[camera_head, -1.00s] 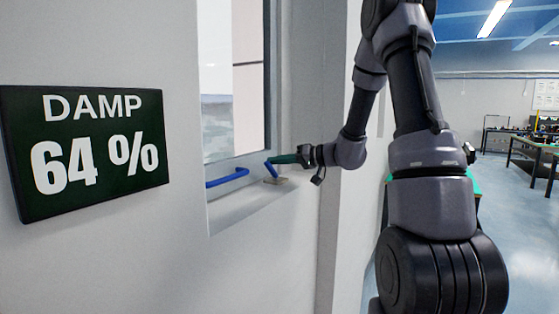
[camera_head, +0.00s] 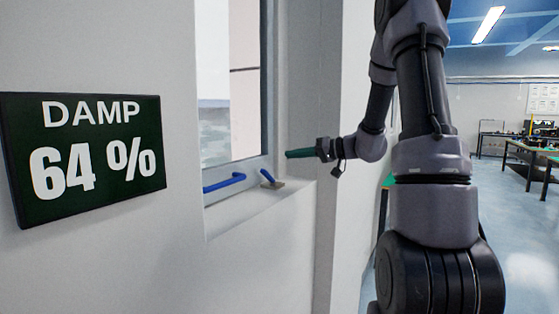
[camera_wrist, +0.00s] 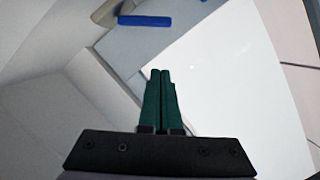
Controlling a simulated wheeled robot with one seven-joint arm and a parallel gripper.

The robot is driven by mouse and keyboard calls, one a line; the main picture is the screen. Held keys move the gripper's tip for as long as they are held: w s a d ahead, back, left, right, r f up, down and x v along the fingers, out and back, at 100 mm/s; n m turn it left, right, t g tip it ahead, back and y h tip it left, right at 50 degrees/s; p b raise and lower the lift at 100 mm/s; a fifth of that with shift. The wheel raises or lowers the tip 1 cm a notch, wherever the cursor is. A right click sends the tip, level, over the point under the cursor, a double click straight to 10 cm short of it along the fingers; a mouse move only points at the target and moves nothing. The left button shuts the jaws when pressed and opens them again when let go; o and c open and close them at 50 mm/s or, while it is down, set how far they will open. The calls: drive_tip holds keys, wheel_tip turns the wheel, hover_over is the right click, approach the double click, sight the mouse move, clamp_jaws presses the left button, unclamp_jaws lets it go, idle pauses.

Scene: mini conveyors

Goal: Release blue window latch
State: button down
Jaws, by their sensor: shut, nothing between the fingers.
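The blue window latch (camera_head: 268,177) is a short lever on a beige base at the right end of the window sill. It leans up to the left. In the wrist view, a blue bar beside a beige piece near the top edge looks like this latch (camera_wrist: 144,21). My gripper (camera_head: 288,154) has green fingers and points left, to the right of and a little above the latch, apart from it. In the wrist view, the fingers of my gripper (camera_wrist: 160,72) are together with nothing between them.
A blue bar handle (camera_head: 225,183) sits left of the latch on the window frame. A dark sign (camera_head: 85,155) reading DAMP 64 % hangs on the wall at left. The window's right recess wall (camera_head: 300,110) is close to my gripper. Open floor and tables lie far right.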

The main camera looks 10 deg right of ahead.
drive_tip(key=v, duration=0.4)
idle(0.3)
